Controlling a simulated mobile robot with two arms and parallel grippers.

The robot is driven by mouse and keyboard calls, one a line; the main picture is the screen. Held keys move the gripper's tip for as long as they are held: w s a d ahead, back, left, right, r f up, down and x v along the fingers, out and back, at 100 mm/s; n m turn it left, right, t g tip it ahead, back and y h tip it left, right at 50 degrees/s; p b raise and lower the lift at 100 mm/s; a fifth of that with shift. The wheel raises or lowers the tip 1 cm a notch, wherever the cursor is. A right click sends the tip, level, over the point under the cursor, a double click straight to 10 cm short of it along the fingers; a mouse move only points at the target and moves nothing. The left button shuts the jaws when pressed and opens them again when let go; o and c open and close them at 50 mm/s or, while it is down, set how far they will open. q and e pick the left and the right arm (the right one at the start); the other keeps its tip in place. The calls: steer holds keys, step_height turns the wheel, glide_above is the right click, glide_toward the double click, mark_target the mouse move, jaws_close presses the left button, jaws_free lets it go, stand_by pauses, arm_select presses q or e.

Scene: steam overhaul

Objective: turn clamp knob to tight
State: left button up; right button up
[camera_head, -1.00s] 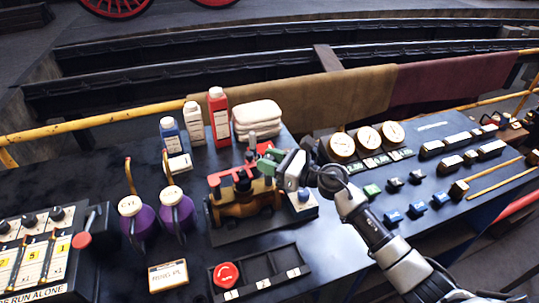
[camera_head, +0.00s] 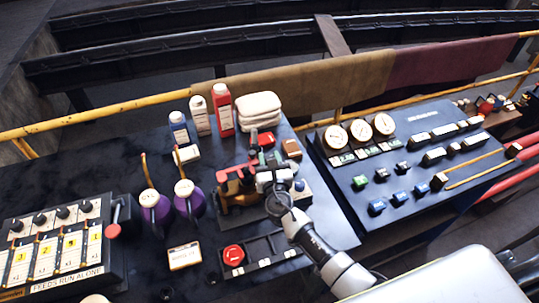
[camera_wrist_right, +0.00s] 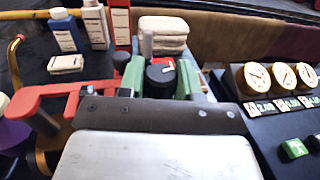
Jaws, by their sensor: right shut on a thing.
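The clamp knob (camera_wrist_right: 160,77) is a round black cap with a white mark and a little red on its top, seen in the right wrist view. The two green fingers of my right gripper (camera_wrist_right: 160,80) stand on either side of it, shut on it. In the head view my right gripper (camera_head: 262,170) is over the right part of a brass-coloured fixture (camera_head: 234,197) with red handles. The arm hides part of the fixture. A red lever (camera_wrist_right: 62,91) reaches left of the gripper in the wrist view. My left gripper is not in view.
Bottles (camera_head: 200,115) and folded white cloths (camera_head: 259,108) stand behind the fixture. Purple cans (camera_head: 154,210) stand to the left. A tray with a red button (camera_head: 233,254) lies in front. A gauge panel (camera_head: 403,160) is to the right.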

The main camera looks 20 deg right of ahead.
steer(key=shift+m+g+h+b, duration=0.4)
steer(key=shift+m+h, duration=0.8)
steer(key=shift+h, duration=0.9)
steer(key=o, duration=0.9)
steer(key=shift+b+v, duration=1.4)
steer(key=shift+v, duration=4)
steer(key=shift+r, duration=0.1)
